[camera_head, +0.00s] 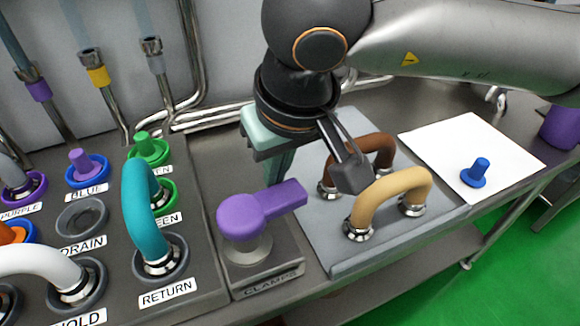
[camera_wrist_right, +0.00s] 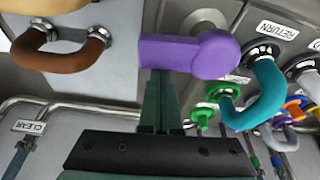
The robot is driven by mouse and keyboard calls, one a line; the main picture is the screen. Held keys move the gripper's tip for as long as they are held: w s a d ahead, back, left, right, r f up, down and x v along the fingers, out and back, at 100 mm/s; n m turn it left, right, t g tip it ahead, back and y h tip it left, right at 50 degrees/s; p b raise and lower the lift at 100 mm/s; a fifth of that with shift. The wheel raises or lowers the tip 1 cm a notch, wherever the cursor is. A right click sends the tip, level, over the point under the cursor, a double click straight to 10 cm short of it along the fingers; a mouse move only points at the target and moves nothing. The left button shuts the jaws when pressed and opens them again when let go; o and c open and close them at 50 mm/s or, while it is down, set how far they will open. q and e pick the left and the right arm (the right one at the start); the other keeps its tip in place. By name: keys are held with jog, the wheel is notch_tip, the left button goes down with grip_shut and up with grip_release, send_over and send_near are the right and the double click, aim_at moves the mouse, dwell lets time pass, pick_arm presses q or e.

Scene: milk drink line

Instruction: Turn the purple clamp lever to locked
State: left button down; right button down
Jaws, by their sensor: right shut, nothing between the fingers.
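The purple clamp lever (camera_head: 258,210) sits on a round grey post on the block labelled CLAMPS (camera_head: 270,283). Its arm points to the right and slightly back in the head view, toward the grey plate. It also spans the upper middle of the right wrist view (camera_wrist_right: 190,54). My right gripper (camera_head: 276,178) has teal fingers pointing down just behind the lever arm. In the right wrist view its fingers (camera_wrist_right: 160,76) are together and empty, their tips close beside the lever arm. I cannot tell whether they touch it. My left gripper is not in view.
A grey plate (camera_head: 345,262) with brown (camera_head: 372,150) and tan (camera_head: 385,198) curved pipes lies right of the lever. A teal pipe (camera_head: 140,205) rises at RETURN on the left panel. A white mat (camera_head: 450,150) holds a blue plug (camera_head: 476,173).

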jog(key=shift+s+d, duration=0.15)
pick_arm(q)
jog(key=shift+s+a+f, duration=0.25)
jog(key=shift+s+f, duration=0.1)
